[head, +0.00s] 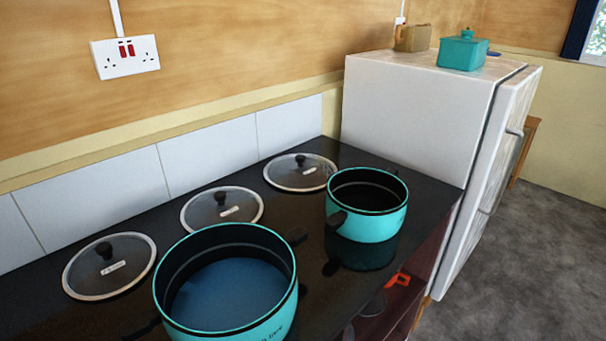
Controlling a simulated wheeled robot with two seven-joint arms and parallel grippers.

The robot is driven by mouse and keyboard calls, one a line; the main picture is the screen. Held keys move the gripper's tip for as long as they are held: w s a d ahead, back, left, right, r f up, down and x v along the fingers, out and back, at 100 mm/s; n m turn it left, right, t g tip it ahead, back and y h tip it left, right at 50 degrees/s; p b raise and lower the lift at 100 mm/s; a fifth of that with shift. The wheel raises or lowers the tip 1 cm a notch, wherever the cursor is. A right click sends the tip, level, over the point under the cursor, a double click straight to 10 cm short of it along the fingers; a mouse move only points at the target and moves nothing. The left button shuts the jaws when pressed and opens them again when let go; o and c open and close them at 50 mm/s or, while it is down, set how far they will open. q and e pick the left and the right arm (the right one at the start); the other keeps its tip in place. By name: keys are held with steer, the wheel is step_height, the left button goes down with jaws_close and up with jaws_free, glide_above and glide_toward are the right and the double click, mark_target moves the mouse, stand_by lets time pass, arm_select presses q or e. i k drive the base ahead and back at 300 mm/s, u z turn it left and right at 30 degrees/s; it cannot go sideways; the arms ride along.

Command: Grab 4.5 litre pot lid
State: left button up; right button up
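Three round glass lids with pale rims and dark knobs lie flat on the black counter in the head view. One lid (125,258) is at the left, a second lid (222,209) is in the middle, and a third lid (300,173) is farther back. Each carries a small white label; I cannot read which is 4.5 litre. A large open turquoise pot (277,318) stands in front, cut off by the bottom edge. A smaller open turquoise pot (368,226) stands to its right, beside the third lid. Neither gripper is in view.
The black counter (170,205) ends at a tiled wall behind. A white fridge (415,115) stands to the right, with a teal lidded container (462,52) and a brown object (412,38) on top. Grey floor (530,250) is clear at the right. A wall socket (125,56) is above.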

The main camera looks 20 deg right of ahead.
mark_target(298, 172)
steer(key=k, duration=0.5)
steer(key=z, duration=2.05)
steer(key=i, duration=1.6)
steer(key=u, duration=3.2)
steer(key=i, duration=0.5)
steer(key=z, duration=0.65)
